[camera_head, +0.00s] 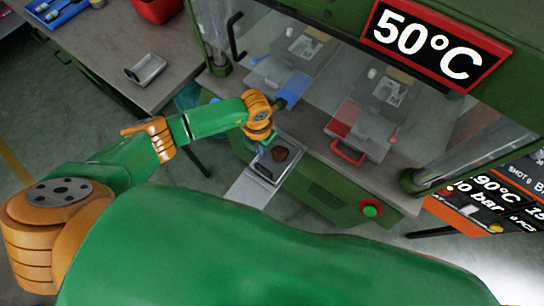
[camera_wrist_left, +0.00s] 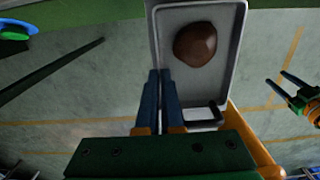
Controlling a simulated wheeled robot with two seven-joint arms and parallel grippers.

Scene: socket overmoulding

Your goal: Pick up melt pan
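The melt pan (camera_head: 266,170) is a small grey rectangular pan with a brown lump (camera_head: 280,154) in it, in front of the press. In the left wrist view the pan (camera_wrist_left: 225,80) fills the top middle, with the brown lump (camera_wrist_left: 195,44) and a dark handle-like bar at its near end. My left gripper (camera_head: 263,150) is at the pan's left edge. In the left wrist view its blue fingers (camera_wrist_left: 163,78) are close together and seem to pinch the pan's left wall. My right gripper (camera_wrist_left: 284,86) shows at the right of that view, fingers apart and empty.
The green press (camera_head: 320,180) stands behind the pan, with a blue-handled and a red-handled mould (camera_head: 347,150) on its bed. A grey table (camera_head: 110,50) at the upper left holds another metal tray (camera_head: 146,70) and a red bin (camera_head: 157,8). Floor shows around the pan.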

